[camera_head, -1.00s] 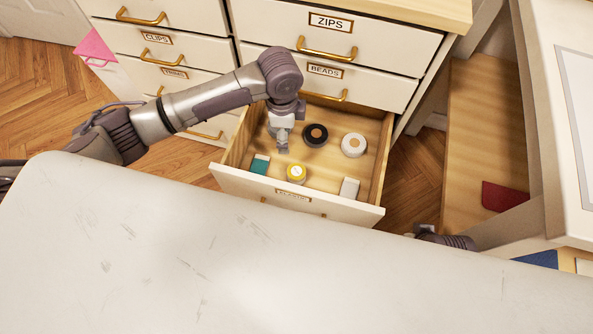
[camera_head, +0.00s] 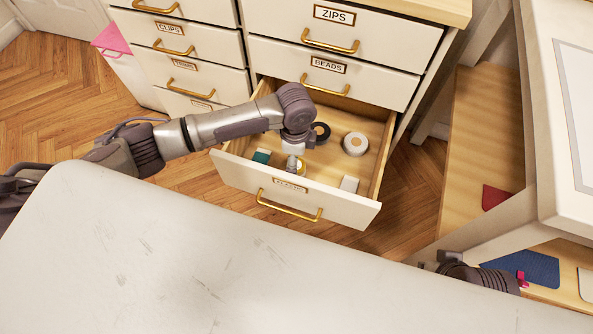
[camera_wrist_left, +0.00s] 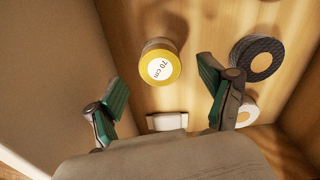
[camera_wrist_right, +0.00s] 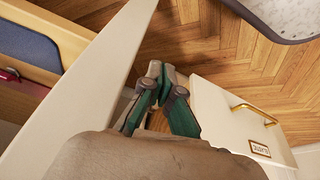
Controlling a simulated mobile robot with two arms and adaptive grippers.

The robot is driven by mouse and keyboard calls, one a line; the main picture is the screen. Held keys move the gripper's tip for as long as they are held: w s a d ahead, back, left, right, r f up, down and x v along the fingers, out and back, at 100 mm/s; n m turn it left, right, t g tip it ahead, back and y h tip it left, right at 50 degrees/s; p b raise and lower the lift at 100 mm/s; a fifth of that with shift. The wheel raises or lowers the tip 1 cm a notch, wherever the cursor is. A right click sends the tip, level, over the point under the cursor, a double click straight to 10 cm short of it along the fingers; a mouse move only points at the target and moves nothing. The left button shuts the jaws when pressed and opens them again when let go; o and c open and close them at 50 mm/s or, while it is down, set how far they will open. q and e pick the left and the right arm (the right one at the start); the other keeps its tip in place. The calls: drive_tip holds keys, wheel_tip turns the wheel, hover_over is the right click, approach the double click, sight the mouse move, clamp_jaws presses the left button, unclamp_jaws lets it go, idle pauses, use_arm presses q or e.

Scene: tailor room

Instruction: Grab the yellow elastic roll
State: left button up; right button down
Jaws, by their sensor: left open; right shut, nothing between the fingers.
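The yellow elastic roll (camera_wrist_left: 160,66), marked "70 cm", stands in the open drawer labelled "ELASTIC" (camera_head: 335,199). In the head view it is mostly hidden behind my left gripper (camera_head: 292,163). In the left wrist view the roll shows between and beyond the open fingers of my left gripper (camera_wrist_left: 161,76). The fingers are on either side of its line, and I cannot tell whether they touch it. My right gripper (camera_wrist_right: 155,72) is shut and empty, low beside the drawer front and a white panel; its wrist shows at the lower right in the head view.
A white table (camera_head: 200,260) fills the foreground. A wooden shelf (camera_head: 478,150) stands at right.

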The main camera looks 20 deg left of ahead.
use_arm(q)
drive_tip(key=shift+f, duration=0.7)
drive_tip(key=shift+f+b, duration=0.65)
drive_tip(key=shift+f, duration=0.3)
wheel_tip(320, 180, down, 3)
drive_tip(key=shift+d+f+b, duration=0.1)
drive_tip(key=shift+b, duration=0.5)
drive_tip(key=c, duration=1.2)
use_arm(e)
drive_tip(key=w+a+t+y, duration=0.1)
drive_tip(key=w+a+t, duration=0.1)
drive_tip(key=w+t, duration=0.2)
drive_tip(key=w+r, duration=0.1)
drive_tip(key=w, duration=0.2)
drive_tip(key=shift+w+a, duration=0.15)
